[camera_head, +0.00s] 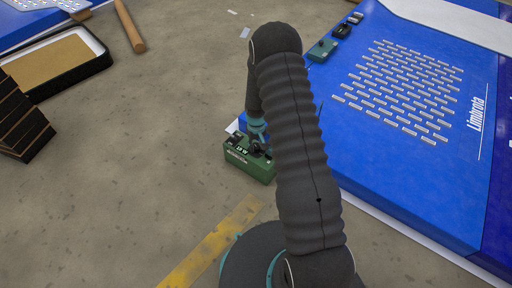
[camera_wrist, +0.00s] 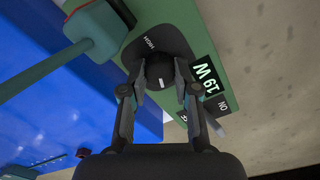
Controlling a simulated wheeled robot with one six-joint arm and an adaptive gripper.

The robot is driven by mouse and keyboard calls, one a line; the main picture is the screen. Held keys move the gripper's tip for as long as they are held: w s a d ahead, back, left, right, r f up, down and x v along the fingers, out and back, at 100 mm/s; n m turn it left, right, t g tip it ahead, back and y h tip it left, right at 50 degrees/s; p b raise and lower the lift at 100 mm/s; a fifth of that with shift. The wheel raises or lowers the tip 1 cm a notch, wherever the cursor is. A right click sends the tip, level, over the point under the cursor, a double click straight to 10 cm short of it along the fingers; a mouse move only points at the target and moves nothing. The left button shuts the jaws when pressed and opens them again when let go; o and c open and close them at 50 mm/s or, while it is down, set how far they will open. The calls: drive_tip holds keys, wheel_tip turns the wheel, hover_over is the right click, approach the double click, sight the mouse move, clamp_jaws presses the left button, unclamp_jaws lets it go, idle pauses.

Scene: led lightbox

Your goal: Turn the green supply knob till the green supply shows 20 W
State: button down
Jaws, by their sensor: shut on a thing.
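The green supply (camera_head: 248,163) is a green box on the floor beside the blue panel, left of my arm in the head view. In the wrist view its green top (camera_wrist: 206,30) fills the upper middle. Its display (camera_wrist: 207,80) reads 19 W, seen turned. The black supply knob (camera_wrist: 160,72) with a white mark sits on a dark plate lettered HIGH. My gripper (camera_wrist: 158,92) has its two fingers around the knob, one on each side, and is shut on it. In the head view my arm partly hides the box and the gripper (camera_head: 258,143).
A blue panel (camera_head: 400,180) with rows of small light pieces lies to the right. Another green device (camera_head: 321,50) sits at its far edge. A black-rimmed tray (camera_head: 100,50), a dark stack (camera_head: 22,120) and a brown tube (camera_head: 129,26) lie left. Floor left of the supply is clear.

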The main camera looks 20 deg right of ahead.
sight(256, 147)
drive_tip(key=shift+m, duration=0.7)
drive_tip(key=c, duration=0.9)
unclamp_jaws()
drive_tip(key=shift+o, duration=0.2)
wheel_tip(256, 147, up, 12)
